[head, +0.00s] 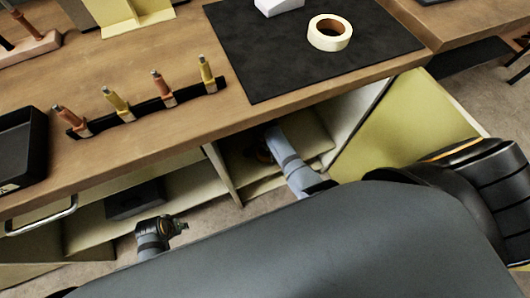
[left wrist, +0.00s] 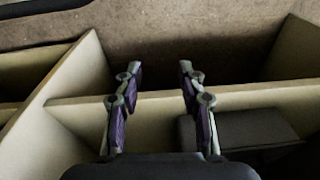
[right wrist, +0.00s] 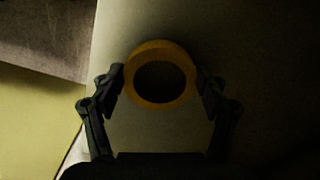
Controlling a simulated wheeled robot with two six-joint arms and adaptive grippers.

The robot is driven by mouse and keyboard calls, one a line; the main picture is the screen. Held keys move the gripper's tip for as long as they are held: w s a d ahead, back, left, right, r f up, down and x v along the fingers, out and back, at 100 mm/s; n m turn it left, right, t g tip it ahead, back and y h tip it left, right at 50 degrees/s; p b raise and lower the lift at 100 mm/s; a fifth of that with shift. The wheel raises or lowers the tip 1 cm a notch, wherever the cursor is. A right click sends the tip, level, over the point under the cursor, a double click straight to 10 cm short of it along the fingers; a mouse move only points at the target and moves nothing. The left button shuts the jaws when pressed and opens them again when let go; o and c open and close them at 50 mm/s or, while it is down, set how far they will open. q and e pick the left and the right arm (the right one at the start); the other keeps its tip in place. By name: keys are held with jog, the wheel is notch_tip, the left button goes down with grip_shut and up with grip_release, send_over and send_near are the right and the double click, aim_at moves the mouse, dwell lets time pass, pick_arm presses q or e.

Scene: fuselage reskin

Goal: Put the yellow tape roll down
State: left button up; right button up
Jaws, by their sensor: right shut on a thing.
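The yellow tape roll (right wrist: 160,104) is between the fingers of my right gripper (right wrist: 162,84) in the right wrist view, which is shut on it. In the head view my right gripper (head: 262,150) reaches into an open compartment under the workbench, and the roll is mostly hidden there in shadow. Whether the roll touches the compartment floor, I cannot tell. My left gripper (left wrist: 156,86) is open and empty in the left wrist view. It also shows in the head view (head: 180,224), in front of the lower shelves.
A cream tape roll (head: 320,40) lies on the black mat (head: 270,60) on the workbench (head: 150,40). Several tools stand in a black rack (head: 150,108). A black tray (head: 22,150) is at left. Divider panels (head: 222,172) bound the compartment. A dark box (head: 135,198) sits on the lower shelf.

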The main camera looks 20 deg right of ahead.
pick_arm(q)
jog(key=shift+w+d+r, duration=0.1)
jog(key=shift+d+r, duration=0.05)
jog(key=shift+r, duration=0.35)
jog(key=shift+w+d+r, duration=0.1)
jog(key=shift+d+r, duration=0.05)
jog(key=shift+r, duration=0.3)
pick_arm(e)
jog(key=shift+f, duration=0.25)
jog(key=shift+f, duration=0.15)
pick_arm(q)
jog(key=shift+r, duration=0.15)
pick_arm(e)
jog(key=o, duration=1.1)
jog(key=shift+o, duration=0.2)
jog(key=shift+r, duration=0.4)
pick_arm(q)
jog(key=s+a+f+p, duration=0.1)
jog(key=s+f+p, duration=0.1)
jog(key=f, duration=0.4)
jog(key=s+a+f+p, duration=0.2)
jog(key=s+f, duration=0.2)
jog(key=f, duration=0.2)
jog(key=shift+s+a+y+p, duration=0.2)
jog(key=shift+a+y+p, duration=0.05)
jog(key=shift+y+p, duration=0.1)
pick_arm(e)
notch_tip(320, 180, up, 12)
jog(key=shift+f, duration=0.25)
